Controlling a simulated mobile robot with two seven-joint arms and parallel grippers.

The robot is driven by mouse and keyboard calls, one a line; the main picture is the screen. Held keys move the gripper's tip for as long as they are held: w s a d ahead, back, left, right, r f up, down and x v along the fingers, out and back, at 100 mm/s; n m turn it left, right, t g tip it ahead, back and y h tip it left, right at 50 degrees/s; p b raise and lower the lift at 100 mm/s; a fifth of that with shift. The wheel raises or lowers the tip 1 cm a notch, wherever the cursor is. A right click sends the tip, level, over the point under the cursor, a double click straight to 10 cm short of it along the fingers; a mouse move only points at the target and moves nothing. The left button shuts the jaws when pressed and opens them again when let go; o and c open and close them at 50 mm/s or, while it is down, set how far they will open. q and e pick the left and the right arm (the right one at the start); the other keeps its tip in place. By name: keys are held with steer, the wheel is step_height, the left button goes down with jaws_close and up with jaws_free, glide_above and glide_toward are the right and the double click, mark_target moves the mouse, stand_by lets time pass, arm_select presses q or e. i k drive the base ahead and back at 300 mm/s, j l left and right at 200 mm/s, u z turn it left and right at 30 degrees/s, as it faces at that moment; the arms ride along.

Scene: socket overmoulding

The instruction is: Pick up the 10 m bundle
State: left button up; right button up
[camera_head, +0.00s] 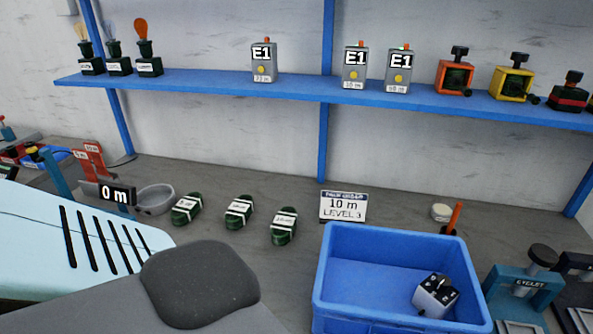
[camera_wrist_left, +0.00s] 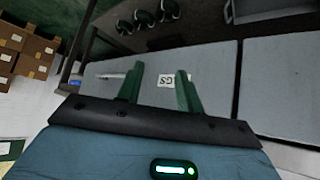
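Three dark green bundles with white bands lie in a row on the grey bench in the head view: a left one (camera_head: 187,209), a middle one (camera_head: 239,212) and a right one (camera_head: 284,226). Their small labels are too blurred to read, so I cannot tell which is 10 m. My left gripper (camera_wrist_left: 161,84) is open in the left wrist view, its two green fingers apart with nothing between them. Dark green, white-banded shapes (camera_wrist_left: 144,19) at the top of that view look like the bundles, well beyond the fingertips. My right gripper is not in view.
A sign (camera_head: 343,206) reads "10 m LEVEL 3" behind a blue bin (camera_head: 330,285) holding a white-and-black block (camera_head: 435,296). A grey bowl (camera_head: 155,199) and a "0 m" display (camera_head: 117,194) stand left of the bundles. A blue shelf (camera_head: 210,79) runs above. Cartons (camera_wrist_left: 30,55) show in the wrist view.

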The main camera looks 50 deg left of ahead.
mark_target(283, 228)
steer(key=k+j, duration=0.3)
steer(key=j, duration=0.15)
steer(key=k+j, duration=0.25)
steer(key=j, duration=0.2)
steer(key=k+j, duration=0.3)
steer(key=j, duration=0.1)
